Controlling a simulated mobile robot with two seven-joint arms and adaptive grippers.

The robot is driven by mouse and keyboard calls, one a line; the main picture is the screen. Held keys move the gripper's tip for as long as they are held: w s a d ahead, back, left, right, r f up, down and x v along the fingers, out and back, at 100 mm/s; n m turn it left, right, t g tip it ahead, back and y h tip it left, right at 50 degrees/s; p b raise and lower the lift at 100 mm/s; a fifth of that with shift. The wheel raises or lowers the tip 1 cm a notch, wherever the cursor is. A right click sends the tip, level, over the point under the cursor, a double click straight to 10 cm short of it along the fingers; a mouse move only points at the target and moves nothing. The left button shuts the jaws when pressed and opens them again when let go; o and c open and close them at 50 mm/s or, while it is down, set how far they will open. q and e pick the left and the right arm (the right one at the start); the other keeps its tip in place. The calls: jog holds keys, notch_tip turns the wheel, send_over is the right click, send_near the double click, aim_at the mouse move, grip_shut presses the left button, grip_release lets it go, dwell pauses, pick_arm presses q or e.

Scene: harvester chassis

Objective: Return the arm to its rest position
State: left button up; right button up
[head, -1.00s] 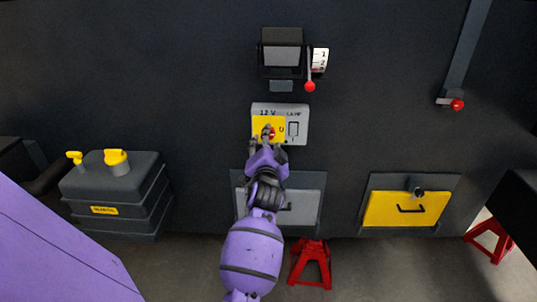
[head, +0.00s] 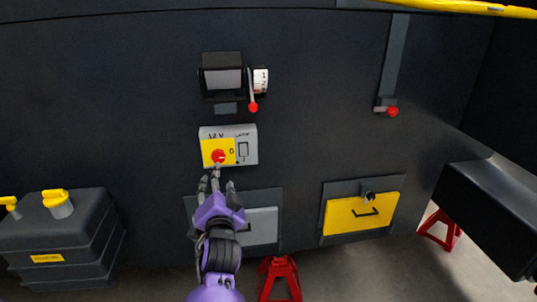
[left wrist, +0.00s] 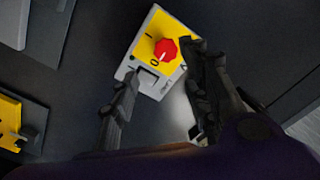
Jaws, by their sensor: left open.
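My left arm comes up from the bottom of the head view. Its gripper (head: 216,181) is open and empty, just below the 12 V lamp panel (head: 249,133). The panel is grey with a yellow field, a red rotary knob (head: 218,156) and a switch (head: 243,150). In the left wrist view, the open fingers (left wrist: 158,62) spread on either side of the line of sight to the red knob (left wrist: 166,49). The fingers appear apart from the knob. My right gripper is not in view.
A red-tipped lever (head: 253,106) is above the panel, another (head: 392,111) at upper right. A grey hatch (head: 262,226) is behind my arm; a yellow hatch (head: 361,213) is right. A dark tank (head: 75,220) stands left, a red stand (head: 279,280) below. A black beam (head: 490,215) juts in right.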

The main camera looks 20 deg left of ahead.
pick_arm(q)
jog(key=d+f+n+t+h, duration=0.1)
jog(key=d+f+n+h, duration=0.1)
jog(key=d+f+h, duration=0.35)
jog(key=s+d+f+g+h+p, duration=0.2)
jog(key=s+d+f, duration=0.5)
jog(key=s+f, duration=0.4)
jog(key=s+d+f+g, duration=0.1)
jog(key=s+f+g, duration=0.1)
jog(key=s+f, duration=0.3)
jog(key=s+d+f+g+h, duration=0.1)
jog(key=s+f, duration=0.5)
jog(key=s, duration=0.7)
jog(key=s+d+f+g+h+p, duration=0.1)
jog(key=s+d+f+g, duration=0.1)
jog(key=s+f, duration=0.3)
jog(key=s, duration=0.4)
jog(key=shift+d+f+g, duration=0.25)
jog(key=shift+f+g, duration=0.05)
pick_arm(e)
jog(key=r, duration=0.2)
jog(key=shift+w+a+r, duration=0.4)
pick_arm(q)
jog(key=shift+h, duration=0.25)
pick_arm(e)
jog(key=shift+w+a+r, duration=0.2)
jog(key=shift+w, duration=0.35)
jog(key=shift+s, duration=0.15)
